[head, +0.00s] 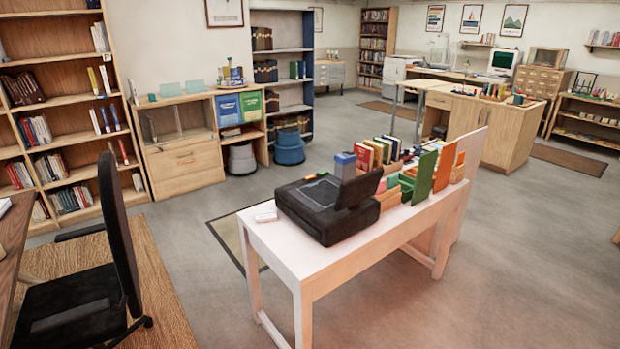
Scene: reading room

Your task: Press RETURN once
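No button or label reading RETURN can be made out in the head view. A black desktop machine (330,205) with a raised block at its right and a dark bluish panel on top sits on the left part of a white table (300,262). Any keys on it are too small to tell. Neither of my grippers is in view.
Several books (382,150) and upright coloured panels (422,178) fill the table's right part. A black chair (118,245) stands at left by a brown desk (14,235). Shelves line the left wall. A wooden counter (510,135) stands behind. The grey floor (500,270) at front right is clear.

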